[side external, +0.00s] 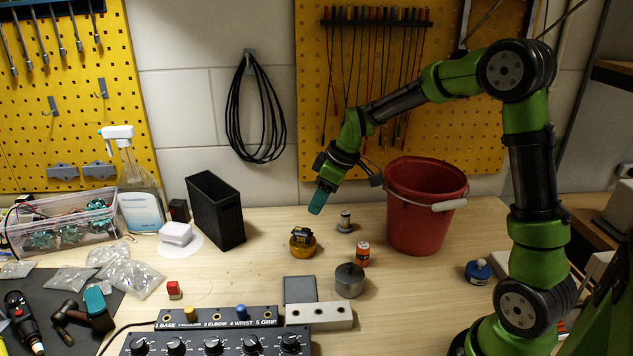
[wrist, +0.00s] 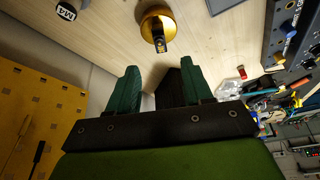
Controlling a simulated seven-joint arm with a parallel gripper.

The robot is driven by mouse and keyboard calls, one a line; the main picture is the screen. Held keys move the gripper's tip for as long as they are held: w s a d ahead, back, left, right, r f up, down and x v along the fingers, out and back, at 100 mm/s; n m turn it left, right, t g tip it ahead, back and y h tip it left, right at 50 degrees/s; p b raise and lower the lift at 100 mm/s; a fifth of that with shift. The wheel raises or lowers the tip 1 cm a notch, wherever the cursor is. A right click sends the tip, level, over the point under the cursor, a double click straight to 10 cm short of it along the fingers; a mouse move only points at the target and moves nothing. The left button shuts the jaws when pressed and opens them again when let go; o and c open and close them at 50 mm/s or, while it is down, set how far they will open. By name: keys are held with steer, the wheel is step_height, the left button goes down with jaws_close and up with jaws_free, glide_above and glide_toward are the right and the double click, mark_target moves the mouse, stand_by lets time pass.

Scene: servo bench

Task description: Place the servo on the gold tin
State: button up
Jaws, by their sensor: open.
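The servo (side external: 301,234) is a small dark block with a yellow label. It rests on top of the round gold tin (side external: 303,250) near the middle of the bench. In the wrist view the servo (wrist: 160,43) shows against the gold tin (wrist: 151,13) at the top of the picture, beyond the fingertips. My gripper (side external: 317,205) has green fingers and hangs above the bench, higher than the tin and apart from it. In the wrist view my gripper (wrist: 160,72) has its two fingers spread, with nothing held between them.
A red bucket (side external: 418,225) stands to the right, and a black bin (side external: 222,222) to the left. An orange battery (side external: 363,255) and a grey metal cylinder (side external: 349,287) stand right of the tin. A control box (side external: 215,342) lies in front.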

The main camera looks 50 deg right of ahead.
steer(key=s+a+r+m+t, duration=0.1)
steer(key=s+a+r+m, duration=0.3)
steer(key=s, duration=0.6)
steer(key=s+a+r+m+t, duration=0.2)
steer(key=s+a+r+m, duration=0.2)
steer(key=s, duration=0.7)
step_height(320, 180, up, 2)
steer(key=shift+s+a+r, duration=0.1)
steer(key=shift+s+a, duration=0.05)
steer(key=shift+a, duration=1.05)
